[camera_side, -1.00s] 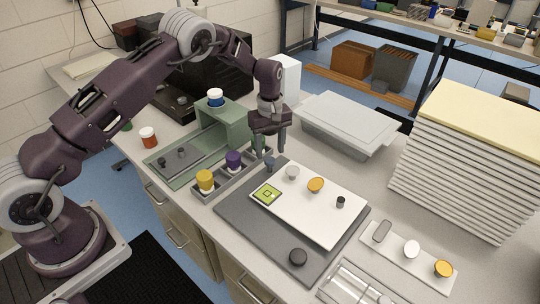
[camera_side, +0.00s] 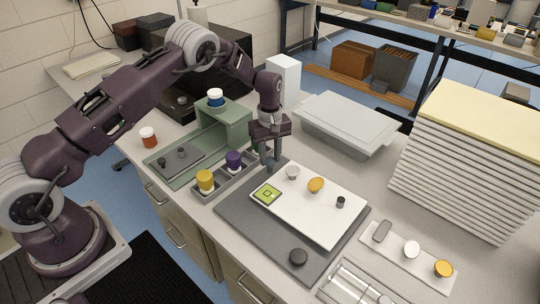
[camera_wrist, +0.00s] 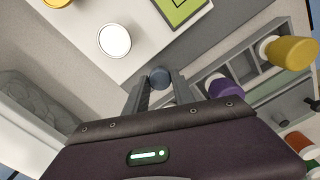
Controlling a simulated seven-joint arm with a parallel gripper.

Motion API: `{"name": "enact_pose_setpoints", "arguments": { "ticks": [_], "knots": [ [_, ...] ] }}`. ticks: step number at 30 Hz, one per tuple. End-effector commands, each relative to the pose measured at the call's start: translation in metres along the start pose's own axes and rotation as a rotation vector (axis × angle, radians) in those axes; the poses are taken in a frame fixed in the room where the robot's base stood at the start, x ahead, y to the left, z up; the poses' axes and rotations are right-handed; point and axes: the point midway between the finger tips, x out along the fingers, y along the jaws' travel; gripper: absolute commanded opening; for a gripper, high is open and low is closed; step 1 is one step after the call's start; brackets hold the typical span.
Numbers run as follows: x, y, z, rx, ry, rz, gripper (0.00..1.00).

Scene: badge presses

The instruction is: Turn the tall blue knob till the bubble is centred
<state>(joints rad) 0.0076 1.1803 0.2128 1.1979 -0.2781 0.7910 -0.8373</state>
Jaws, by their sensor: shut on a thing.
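The tall blue knob (camera_side: 269,166) stands at the far left corner of the white plate, which lies on a dark grey base. My gripper (camera_side: 271,157) is over it from above and shut on its top; the fingers hide part of it. In the wrist view the round blue-grey top of the knob (camera_wrist: 160,76) sits between the two fingertips (camera_wrist: 159,84). The yellow-green square level (camera_side: 267,194) lies on the plate near the knob, and part of it shows in the wrist view (camera_wrist: 182,8). I cannot make out the bubble's exact place.
A grey rack (camera_side: 222,188) with yellow (camera_side: 205,180) and purple (camera_side: 233,160) knobs stands close left of the plate. On the plate are a white knob (camera_side: 292,172), an orange knob (camera_side: 316,185) and a small dark one (camera_side: 340,202). A lidded grey bin (camera_side: 345,125) stands behind.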

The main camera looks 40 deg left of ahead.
Motion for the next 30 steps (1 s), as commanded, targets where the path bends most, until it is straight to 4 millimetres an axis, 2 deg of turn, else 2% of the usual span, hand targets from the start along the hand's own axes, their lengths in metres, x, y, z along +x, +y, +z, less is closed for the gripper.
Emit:
{"name": "enact_pose_setpoints", "arguments": {
  "ticks": [8, 30],
  "knots": [
    [-0.0004, 0.0001, 0.0000, 0.130, -0.001, 0.001, 0.00],
    [-0.0004, 0.0000, 0.0000, 0.824, -0.001, 0.001, 0.00]
  ]
}}
